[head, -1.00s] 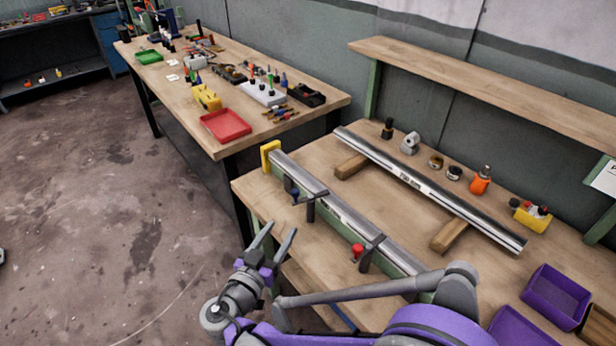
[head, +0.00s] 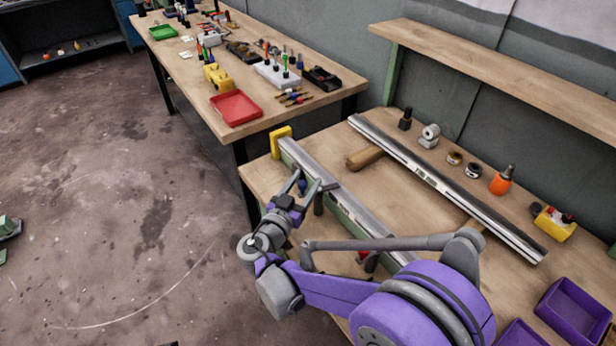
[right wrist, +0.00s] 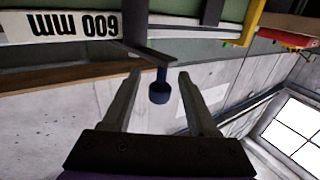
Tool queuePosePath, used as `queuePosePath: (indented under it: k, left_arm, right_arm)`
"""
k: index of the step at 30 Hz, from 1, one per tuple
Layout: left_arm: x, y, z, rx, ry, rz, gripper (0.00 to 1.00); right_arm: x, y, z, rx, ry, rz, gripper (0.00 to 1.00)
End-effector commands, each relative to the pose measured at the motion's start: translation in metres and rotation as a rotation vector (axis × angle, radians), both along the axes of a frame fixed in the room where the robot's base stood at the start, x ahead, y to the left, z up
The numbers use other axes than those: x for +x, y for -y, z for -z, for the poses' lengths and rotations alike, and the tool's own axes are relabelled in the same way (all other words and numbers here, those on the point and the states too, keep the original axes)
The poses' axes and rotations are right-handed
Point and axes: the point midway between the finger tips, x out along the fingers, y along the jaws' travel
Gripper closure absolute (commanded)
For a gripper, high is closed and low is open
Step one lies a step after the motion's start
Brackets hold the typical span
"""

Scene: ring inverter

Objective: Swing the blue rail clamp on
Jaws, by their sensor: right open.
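The blue rail clamp shows its dark blue knob (head: 302,186) on the near side of the front rail (head: 330,186), close to the rail's far end. In the right wrist view the blue knob (right wrist: 160,92) hangs on a short stem below a flat dark bar (right wrist: 152,56). My right gripper (head: 307,182) is open at the clamp. In the right wrist view its two fingers (right wrist: 160,76) stand on either side of the knob, with gaps showing on both sides. My left gripper is out of view.
A red-knobbed clamp (head: 363,256) farther along the rail is partly hidden by my arm. A yellow end piece (head: 281,141) caps the rail. A second rail (head: 435,181) lies behind on wooden blocks. Purple bins (head: 572,311) stand at the right.

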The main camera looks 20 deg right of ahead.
Motion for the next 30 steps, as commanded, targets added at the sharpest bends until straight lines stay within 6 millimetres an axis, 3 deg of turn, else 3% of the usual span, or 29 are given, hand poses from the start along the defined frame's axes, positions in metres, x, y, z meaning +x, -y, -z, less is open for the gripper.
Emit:
queuePosePath:
  k: [6,15,24,30]
  left_arm:
    - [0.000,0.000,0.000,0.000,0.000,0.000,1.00]
    - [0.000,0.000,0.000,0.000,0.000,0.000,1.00]
    - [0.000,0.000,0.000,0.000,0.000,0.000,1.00]
    - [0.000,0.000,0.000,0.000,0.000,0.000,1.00]
  right_arm:
    - [0.014,0.012,0.000,-0.001,-0.001,0.001,0.41]
    - [0.015,0.013,0.000,0.000,0.000,0.000,0.43]
    - [0.015,0.013,0.000,0.000,0.000,0.000,0.97]
    - [0.015,0.013,0.000,0.000,0.000,0.000,1.00]
